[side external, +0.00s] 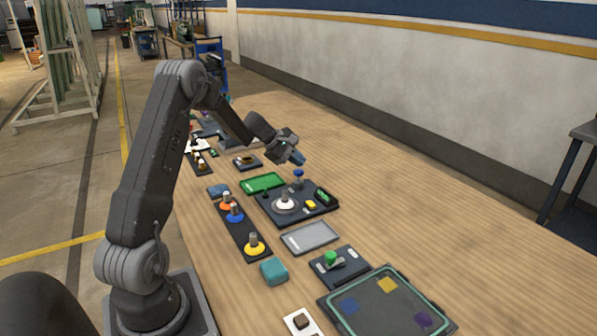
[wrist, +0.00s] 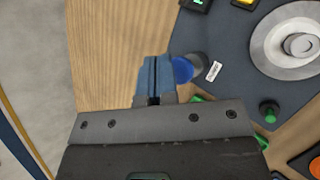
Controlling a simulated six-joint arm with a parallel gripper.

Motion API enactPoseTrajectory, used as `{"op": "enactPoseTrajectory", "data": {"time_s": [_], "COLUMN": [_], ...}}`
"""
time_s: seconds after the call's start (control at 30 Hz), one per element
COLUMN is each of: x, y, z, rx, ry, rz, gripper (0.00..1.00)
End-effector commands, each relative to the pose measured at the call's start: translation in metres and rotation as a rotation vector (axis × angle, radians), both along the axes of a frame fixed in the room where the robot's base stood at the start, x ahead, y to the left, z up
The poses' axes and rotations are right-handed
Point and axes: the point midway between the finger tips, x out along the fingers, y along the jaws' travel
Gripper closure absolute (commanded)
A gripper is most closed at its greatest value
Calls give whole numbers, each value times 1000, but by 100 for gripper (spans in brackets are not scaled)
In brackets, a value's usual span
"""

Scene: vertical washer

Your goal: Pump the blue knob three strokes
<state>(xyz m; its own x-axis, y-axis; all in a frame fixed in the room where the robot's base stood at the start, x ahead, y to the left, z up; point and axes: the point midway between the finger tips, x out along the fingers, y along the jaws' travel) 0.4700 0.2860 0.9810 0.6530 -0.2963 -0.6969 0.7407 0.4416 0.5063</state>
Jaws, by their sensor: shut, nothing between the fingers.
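The blue knob (side external: 299,173) stands upright on a post at the far edge of a dark panel (side external: 268,202). In the wrist view the blue knob (wrist: 183,70) shows just right of my fingers, its left side partly hidden by them. My gripper (side external: 299,160) has blue fingers and is above the knob in the side view. In the wrist view my gripper (wrist: 154,62) is shut and empty. I cannot tell whether the fingers touch the knob.
The same panel carries a round silver dial (side external: 285,203), a yellow button (side external: 311,205) and a green rocker (side external: 323,195). A green tray (side external: 262,183) lies left of it and a grey tray (side external: 310,238) in front. Bare wood table (side external: 400,210) is free to the right.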

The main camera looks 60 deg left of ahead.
Motion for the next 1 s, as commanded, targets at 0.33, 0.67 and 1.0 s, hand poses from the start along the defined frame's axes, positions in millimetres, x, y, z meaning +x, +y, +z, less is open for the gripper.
{"op": "enactPoseTrajectory", "data": {"time_s": [0.33,0.67,1.0], "x": [1,0,0], "y": [1,0,0], "z": [13,44,51], "rx": [3,3,0], "ry": [-4,-3,-1], "rz": [0,1,1], "gripper": [100,100,100]}}
